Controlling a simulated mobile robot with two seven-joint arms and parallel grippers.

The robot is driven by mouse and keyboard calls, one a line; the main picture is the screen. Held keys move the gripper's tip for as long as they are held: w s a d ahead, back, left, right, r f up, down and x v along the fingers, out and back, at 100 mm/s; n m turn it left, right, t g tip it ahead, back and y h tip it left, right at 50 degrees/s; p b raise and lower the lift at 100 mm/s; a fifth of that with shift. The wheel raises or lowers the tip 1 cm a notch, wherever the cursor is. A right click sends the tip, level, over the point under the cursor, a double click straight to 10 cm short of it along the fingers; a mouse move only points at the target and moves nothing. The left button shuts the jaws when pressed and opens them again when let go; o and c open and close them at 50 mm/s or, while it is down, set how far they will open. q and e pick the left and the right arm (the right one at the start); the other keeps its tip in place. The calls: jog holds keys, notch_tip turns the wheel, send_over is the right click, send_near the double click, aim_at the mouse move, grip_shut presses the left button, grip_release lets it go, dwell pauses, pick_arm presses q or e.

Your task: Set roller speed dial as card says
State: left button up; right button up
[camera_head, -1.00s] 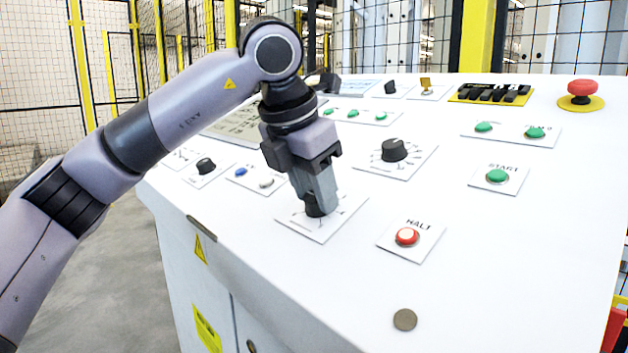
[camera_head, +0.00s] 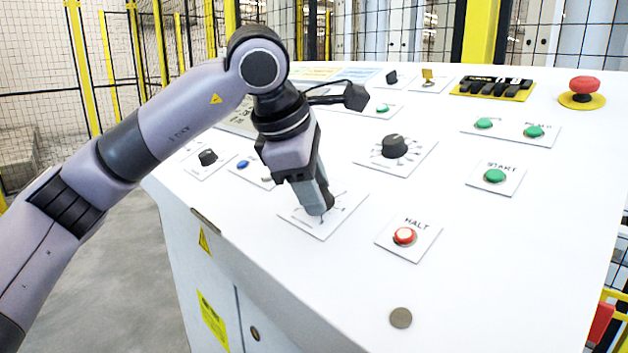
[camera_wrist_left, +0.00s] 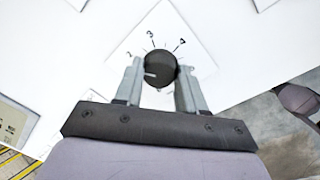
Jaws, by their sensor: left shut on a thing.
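My left gripper (camera_head: 322,208) points down at a black dial on a white scale plate (camera_head: 345,212) near the front of the white console. In the left wrist view the fingers (camera_wrist_left: 160,88) are shut on the round black dial (camera_wrist_left: 161,66), one on each side. The dial's pale pointer line points left in that view. The marks 2, 3 and 4 show around its far side; the marks nearer the gripper are hidden. I cannot read the dial's name. Flat printed sheets (camera_head: 357,74) lie at the back, too small to read. My right gripper is not in view.
A larger black dial (camera_head: 394,147) sits behind the gripper. A red HALT button (camera_head: 404,236) is close at right, with a green START button (camera_head: 495,176) beyond. A red emergency button (camera_head: 583,88) is at the back right. The console's front right is mostly bare.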

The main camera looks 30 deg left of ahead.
pick_arm(q)
jog(key=shift+m, duration=0.8)
jog(key=o, duration=1.1)
jog(key=shift+c, duration=0.2)
jog(key=v, duration=0.7)
jog(key=shift+p, duration=0.45)
jog(key=shift+s+a, duration=0.1)
jog(key=shift+s, duration=0.05)
